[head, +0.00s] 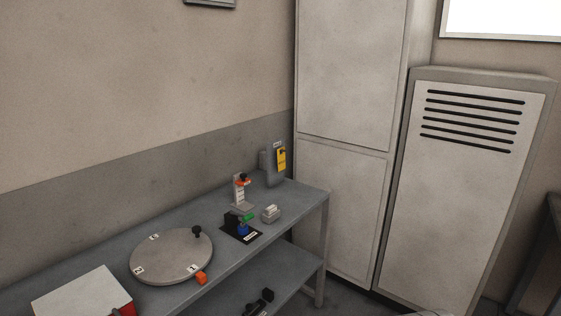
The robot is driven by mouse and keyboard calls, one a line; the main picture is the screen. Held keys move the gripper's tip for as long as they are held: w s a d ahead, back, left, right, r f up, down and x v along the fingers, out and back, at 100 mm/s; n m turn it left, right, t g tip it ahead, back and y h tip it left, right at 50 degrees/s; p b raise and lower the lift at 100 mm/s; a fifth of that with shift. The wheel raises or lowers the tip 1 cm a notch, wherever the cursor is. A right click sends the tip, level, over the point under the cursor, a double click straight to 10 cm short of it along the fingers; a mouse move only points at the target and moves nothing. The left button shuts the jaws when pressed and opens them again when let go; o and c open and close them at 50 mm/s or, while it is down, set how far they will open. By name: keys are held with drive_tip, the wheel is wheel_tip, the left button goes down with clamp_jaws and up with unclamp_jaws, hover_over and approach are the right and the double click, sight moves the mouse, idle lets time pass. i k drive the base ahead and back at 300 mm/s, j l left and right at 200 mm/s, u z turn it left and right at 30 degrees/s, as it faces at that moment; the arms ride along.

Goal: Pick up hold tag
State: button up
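A yellow tag (281,158), which looks like the hold tag, hangs upright on a grey holder (268,172) at the far right end of the grey table (308,194). A small white label sits just above the tag. The tag is small in the view and any writing on it cannot be read. My gripper is not in view.
A white stand with red-orange parts (240,191), a black fixture with green and blue pieces (238,229) and a small grey block (270,214) stand before the holder. A round numbered turntable (170,257) and white-topped box (82,293) lie left. Tall cabinets (345,200) stand right.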

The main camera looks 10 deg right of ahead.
sight(280, 158)
drive_tip(key=i+l+z, duration=0.1)
drive_tip(key=i+z, duration=0.2)
drive_tip(key=i+l+z, duration=0.2)
drive_tip(key=i+z, duration=0.2)
drive_tip(key=i, duration=0.35)
drive_tip(key=i+z, duration=0.35)
drive_tip(key=i, duration=0.4)
drive_tip(key=i+u, duration=0.7)
drive_tip(key=i+l+u, duration=0.15)
drive_tip(key=i+u, duration=0.4)
drive_tip(key=u, duration=0.3)
drive_tip(key=i+u, duration=0.25)
drive_tip(key=u, duration=0.25)
drive_tip(key=i+l+u, duration=0.15)
drive_tip(key=u, duration=0.35)
